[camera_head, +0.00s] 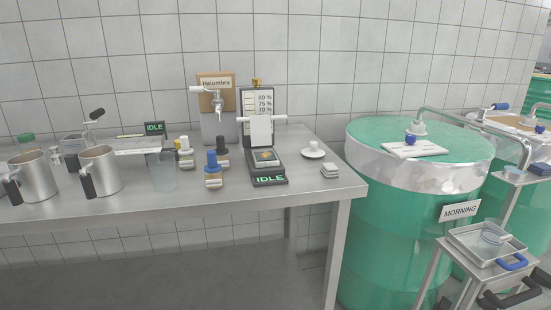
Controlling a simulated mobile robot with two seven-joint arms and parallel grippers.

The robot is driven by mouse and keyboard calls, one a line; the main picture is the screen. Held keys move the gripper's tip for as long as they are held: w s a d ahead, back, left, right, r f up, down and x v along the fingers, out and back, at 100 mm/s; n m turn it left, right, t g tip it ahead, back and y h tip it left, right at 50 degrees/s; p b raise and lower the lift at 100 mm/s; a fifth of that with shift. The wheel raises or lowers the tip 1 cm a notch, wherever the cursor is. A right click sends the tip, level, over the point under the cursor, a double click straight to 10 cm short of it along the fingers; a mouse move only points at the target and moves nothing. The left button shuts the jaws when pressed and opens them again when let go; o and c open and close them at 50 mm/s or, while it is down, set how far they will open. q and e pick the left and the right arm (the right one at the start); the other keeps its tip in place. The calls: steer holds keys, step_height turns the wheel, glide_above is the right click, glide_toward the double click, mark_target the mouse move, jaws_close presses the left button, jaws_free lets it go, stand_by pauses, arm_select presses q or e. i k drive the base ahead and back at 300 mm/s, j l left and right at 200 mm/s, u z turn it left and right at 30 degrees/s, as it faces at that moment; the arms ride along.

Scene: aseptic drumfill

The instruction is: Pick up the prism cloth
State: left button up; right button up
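A small folded white stack, which looks like the prism cloth (330,170), lies flat on the steel table (230,196) near its right front corner. A white saucer-like dish with a small knob (312,150) stands just behind the cloth. Nothing covers the cloth. Neither of my grippers shows in the head view.
Several small capped bottles (213,172) stand left of the instrument. Two steel jugs (101,170) stand further left. A dispenser with a tap (217,105) is behind. A large green drum (390,215) stands close to the table's right end. A trolley (478,245) is at lower right.

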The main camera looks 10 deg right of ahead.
mark_target(329, 170)
steer(key=i+l+u, duration=0.35)
steer(key=l, duration=0.3)
steer(key=i+l+u, duration=0.2)
steer(key=l, duration=0.15)
